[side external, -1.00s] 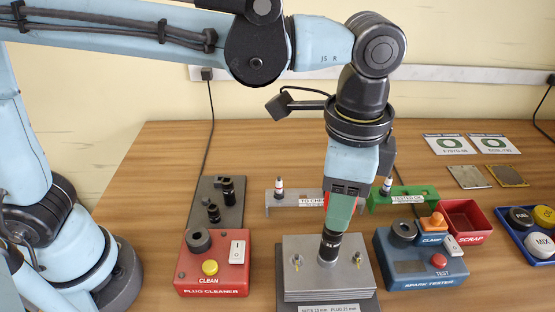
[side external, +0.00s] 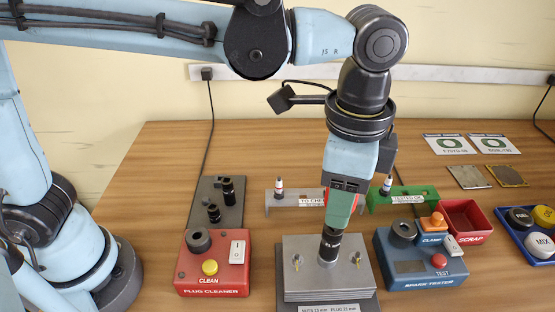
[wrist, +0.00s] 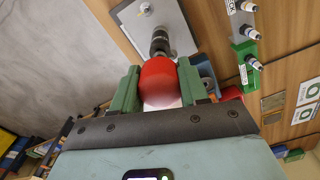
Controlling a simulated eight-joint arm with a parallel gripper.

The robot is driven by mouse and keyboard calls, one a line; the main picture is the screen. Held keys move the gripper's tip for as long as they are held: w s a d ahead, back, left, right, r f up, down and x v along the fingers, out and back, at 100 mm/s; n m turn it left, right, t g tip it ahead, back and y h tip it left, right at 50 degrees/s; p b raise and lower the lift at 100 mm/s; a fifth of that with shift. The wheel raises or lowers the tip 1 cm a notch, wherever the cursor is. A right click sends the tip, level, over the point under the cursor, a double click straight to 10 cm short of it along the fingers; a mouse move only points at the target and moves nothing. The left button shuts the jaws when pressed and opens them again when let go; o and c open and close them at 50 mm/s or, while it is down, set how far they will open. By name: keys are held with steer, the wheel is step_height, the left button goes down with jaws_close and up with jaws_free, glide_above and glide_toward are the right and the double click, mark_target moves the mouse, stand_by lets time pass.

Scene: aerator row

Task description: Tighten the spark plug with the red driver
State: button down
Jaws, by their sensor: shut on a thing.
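My gripper (side external: 338,212) is shut on the red driver (wrist: 158,80), with its green fingers on either side of the round red handle in the wrist view. In the side view the fingers hide nearly all of the handle. The driver's black socket end (side external: 330,245) points down onto the middle of the grey metal block (side external: 298,284). The socket also shows in the wrist view (wrist: 160,40). The spark plug under the socket is hidden, so I cannot tell how it is seated. Two small studs (side external: 297,261) stand on the block beside the socket.
A red plug cleaner (side external: 212,268) stands left of the block, with a dark socket stand (side external: 230,215) behind it. A blue spark tester (side external: 410,268) is at right. Behind are a grey rack (side external: 285,208), a green rack (side external: 420,205) and a red scrap bin (side external: 468,218).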

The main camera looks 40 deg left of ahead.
steer(key=shift+r, duration=2)
